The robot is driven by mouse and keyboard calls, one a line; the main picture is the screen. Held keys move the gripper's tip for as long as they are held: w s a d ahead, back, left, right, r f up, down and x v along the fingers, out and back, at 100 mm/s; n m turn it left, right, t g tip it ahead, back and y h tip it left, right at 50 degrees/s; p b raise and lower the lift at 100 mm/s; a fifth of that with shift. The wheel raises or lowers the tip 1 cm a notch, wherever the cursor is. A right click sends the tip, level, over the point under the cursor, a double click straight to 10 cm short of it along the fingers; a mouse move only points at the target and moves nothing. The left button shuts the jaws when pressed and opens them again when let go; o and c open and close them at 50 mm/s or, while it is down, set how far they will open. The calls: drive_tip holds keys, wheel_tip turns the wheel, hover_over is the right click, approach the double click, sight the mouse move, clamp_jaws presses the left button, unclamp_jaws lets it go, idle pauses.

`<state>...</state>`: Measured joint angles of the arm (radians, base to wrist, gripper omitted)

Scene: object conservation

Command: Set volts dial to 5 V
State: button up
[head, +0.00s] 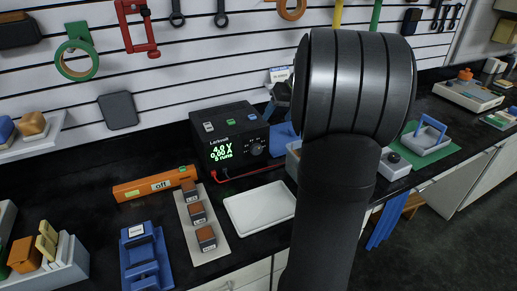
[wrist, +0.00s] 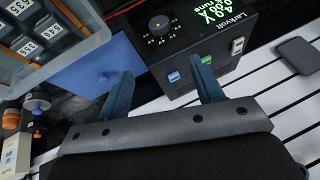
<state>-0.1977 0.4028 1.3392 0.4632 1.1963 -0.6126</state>
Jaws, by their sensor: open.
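The black Larkvolt power supply (head: 232,137) stands on the dark bench against the slatted wall. Its green display (head: 222,153) reads 4.0 V and 0.00 A, with a smaller third line I cannot read surely. The round dark dial (head: 256,149) sits right of the display, ringed by small marks; in the wrist view the dial (wrist: 159,24) shows a yellow centre. My gripper (wrist: 162,82) is open and empty, its two blue-grey fingers apart. They are near the top of the supply and clear of the dial. In the head view my arm hides most of the gripper.
A white tray (head: 260,208) lies in front of the supply, with a red lead nearby. An orange device (head: 155,184) marked "off" and a strip of brown blocks (head: 190,238) stand left. Coloured buttons top the supply. A labelled clear bin (wrist: 45,45) is in the wrist view's upper left.

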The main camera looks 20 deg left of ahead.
approach(258, 151)
drive_tip(key=shift+n, duration=0.3)
drive_tip(key=x, duration=0.8)
drive_tip(key=shift+a+f, duration=0.15)
drive_tip(key=shift+f, duration=0.05)
drive_tip(key=c, duration=0.9)
drive_tip(key=shift+w+g, duration=0.1)
drive_tip(key=shift+g, duration=0.2)
drive_tip(key=shift+c, duration=0.3)
